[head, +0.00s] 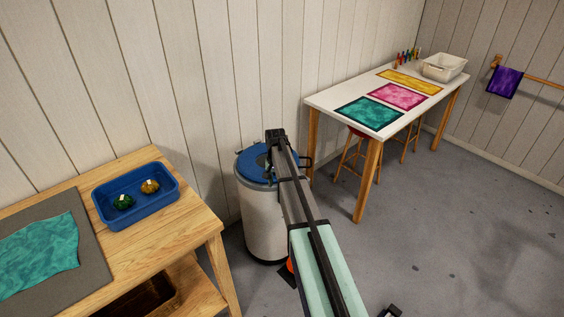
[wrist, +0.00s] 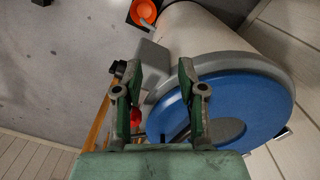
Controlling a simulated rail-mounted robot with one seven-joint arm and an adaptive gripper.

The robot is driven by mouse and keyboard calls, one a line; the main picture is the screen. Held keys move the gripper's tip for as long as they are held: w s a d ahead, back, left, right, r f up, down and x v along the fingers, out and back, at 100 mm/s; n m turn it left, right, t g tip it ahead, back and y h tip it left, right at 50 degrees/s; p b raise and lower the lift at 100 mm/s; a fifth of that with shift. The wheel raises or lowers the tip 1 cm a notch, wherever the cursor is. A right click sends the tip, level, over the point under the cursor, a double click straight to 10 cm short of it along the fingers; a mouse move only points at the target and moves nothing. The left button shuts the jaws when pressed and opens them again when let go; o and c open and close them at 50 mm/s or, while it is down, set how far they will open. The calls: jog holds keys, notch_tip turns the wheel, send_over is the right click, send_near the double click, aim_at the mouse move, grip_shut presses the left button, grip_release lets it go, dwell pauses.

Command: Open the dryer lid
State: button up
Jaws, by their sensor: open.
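The dryer (head: 263,220) is a pale upright cylinder by the wall. Its round blue lid (head: 247,162) lies flat on top and looks closed, partly hidden by my arm. The blue lid (wrist: 255,100) fills the right of the wrist view, with a grey patch (wrist: 226,130) on it and a grey rim around it. My gripper (wrist: 157,80) is open and empty, its two fingers apart. In the wrist view the right finger overlaps the lid's edge and the left finger is outside it; I cannot tell whether either touches.
A wooden table (head: 190,225) with a blue tray (head: 105,205) stands left of the dryer. A white table (head: 325,101) with coloured cloths and stools stands to the right. An orange object (wrist: 145,11) lies at the dryer's foot. Open grey floor (head: 440,220) spreads to the right.

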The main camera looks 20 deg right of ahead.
jog(key=w+d+r+m, duration=0.35)
jog(key=w+r, duration=0.25)
jog(key=r, duration=0.3)
jog(key=w+d+r+m, duration=0.2)
jog(key=w+d+r, duration=0.25)
jog(key=r, duration=0.45)
jog(key=f+p, duration=0.1)
jog(key=f, duration=0.4)
jog(key=f+p, duration=0.1)
jog(key=f, duration=0.5)
jog(key=f+p, duration=0.1)
jog(key=f, duration=0.5)
jog(key=shift+w+a+f+p, duration=0.1)
jog(key=shift+w+a+p, duration=0.2)
jog(key=shift+a+p, duration=0.1)
grip_shut()
